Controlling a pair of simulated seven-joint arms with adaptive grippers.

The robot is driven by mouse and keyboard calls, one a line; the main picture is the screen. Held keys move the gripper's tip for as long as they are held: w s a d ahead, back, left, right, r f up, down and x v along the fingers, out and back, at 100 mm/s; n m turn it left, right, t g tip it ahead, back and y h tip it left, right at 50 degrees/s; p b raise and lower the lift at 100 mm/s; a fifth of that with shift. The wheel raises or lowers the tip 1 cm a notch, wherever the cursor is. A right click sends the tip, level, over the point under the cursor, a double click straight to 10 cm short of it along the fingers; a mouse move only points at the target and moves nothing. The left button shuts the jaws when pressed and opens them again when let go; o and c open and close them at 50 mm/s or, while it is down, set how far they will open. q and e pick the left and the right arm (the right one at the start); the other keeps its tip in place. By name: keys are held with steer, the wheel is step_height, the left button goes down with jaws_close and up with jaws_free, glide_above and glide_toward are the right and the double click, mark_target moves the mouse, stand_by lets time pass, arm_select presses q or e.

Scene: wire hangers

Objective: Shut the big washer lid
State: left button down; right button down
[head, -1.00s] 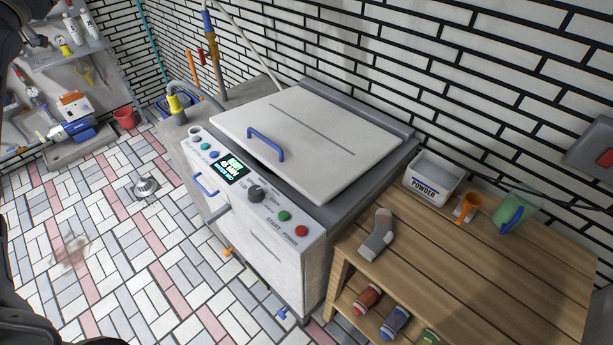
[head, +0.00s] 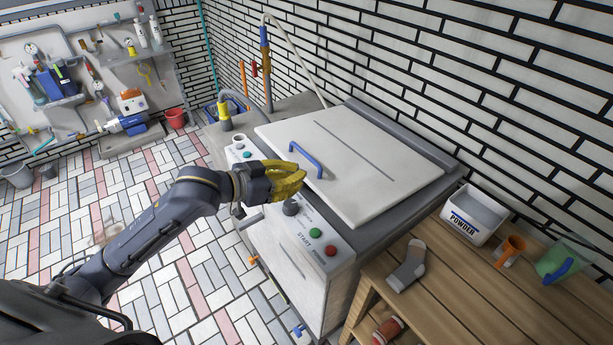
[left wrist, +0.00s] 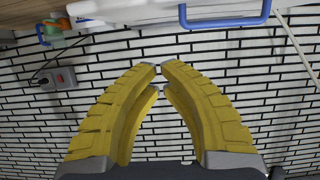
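The big washer (head: 290,255) is a white box with a control panel on its front edge. Its white lid (head: 350,180) lies over the top, close to flat, with a blue handle (head: 306,160) near the front. I cannot tell how far the lid is raised; my gripper hides part of its front edge. My left gripper (head: 304,178) has yellow fingers and is just in front of the handle, above the panel. In the left wrist view its fingertips (left wrist: 159,67) meet with nothing between them, and the handle (left wrist: 226,20) shows beyond them. My right gripper is out of view.
A wooden bench (head: 465,285) stands right of the washer with a grey sock (head: 407,267), a powder box (head: 474,214), an orange cup (head: 511,250) and a green jug (head: 560,263). A brick wall is behind. Tiled floor (head: 60,210) is free at left.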

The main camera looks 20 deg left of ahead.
arm_select(q)
glide_above(321, 190)
steer(key=f, duration=0.3)
steer(key=shift+w+d+f, duration=0.25)
steer(key=shift+s+a+f, duration=0.1)
steer(key=shift+s+f, duration=0.05)
steer(key=shift+f, duration=0.4)
steer(key=shift+s+a+f, duration=0.1)
steer(key=shift+f, duration=1.25)
